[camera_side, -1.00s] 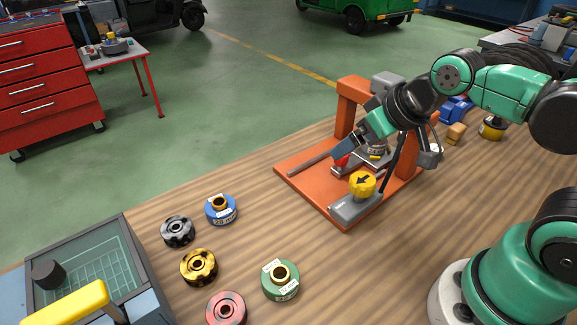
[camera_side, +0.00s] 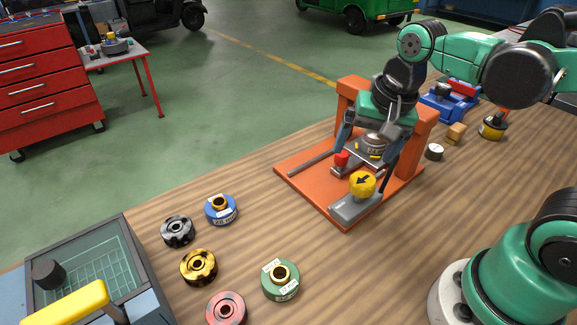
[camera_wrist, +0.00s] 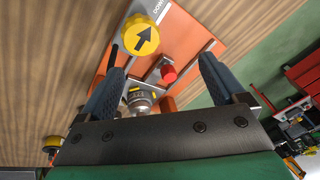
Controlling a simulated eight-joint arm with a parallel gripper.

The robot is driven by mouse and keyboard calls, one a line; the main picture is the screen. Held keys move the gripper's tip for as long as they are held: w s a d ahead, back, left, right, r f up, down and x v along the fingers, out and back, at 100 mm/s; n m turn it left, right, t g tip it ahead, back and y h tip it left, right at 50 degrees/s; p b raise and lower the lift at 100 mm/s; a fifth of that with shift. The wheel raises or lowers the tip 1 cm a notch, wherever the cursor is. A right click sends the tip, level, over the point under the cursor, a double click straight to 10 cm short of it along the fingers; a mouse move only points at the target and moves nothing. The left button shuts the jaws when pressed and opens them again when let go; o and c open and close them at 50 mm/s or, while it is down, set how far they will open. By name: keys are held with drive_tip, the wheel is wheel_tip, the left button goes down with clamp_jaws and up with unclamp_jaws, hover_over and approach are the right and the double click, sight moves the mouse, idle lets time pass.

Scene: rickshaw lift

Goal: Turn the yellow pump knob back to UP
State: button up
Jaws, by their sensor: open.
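The yellow pump knob (camera_side: 362,185) stands on a grey block (camera_side: 350,206) at the front of the orange press frame (camera_side: 305,168). Its black arrow points down-left in the side view. In the wrist view the knob (camera_wrist: 138,37) is at upper centre, its arrow pointing up-right toward a label that reads DOWN (camera_wrist: 159,6). My gripper (camera_side: 361,165) points down over the frame, its fingers spread and empty. In the wrist view my gripper (camera_wrist: 163,68) has one finger on each side, with the knob beyond them, apart from both.
A red-topped part (camera_side: 341,158) and a silver cylindrical part (camera_side: 374,143) sit inside the frame, close to my fingers. Several ring-shaped parts, one of them blue (camera_side: 221,209), and a grey bin (camera_side: 130,255) are at left. The wood table left of the frame has free room.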

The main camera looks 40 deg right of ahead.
sight(364, 179)
drive_tip(key=m+g, duration=0.1)
drive_tip(key=m, duration=0.1)
drive_tip(key=m+g, duration=0.1)
drive_tip(key=m, duration=0.1)
drive_tip(key=shift+s+d+f+m, duration=0.15)
drive_tip(key=shift+m, duration=0.15)
drive_tip(key=shift+s+f+m+g, duration=0.15)
drive_tip(key=shift+m+g, duration=0.25)
drive_tip(key=shift+m, duration=0.4)
drive_tip(key=shift+f, duration=2.7)
drive_tip(key=shift+c, duration=0.2)
drive_tip(key=c, duration=1.2)
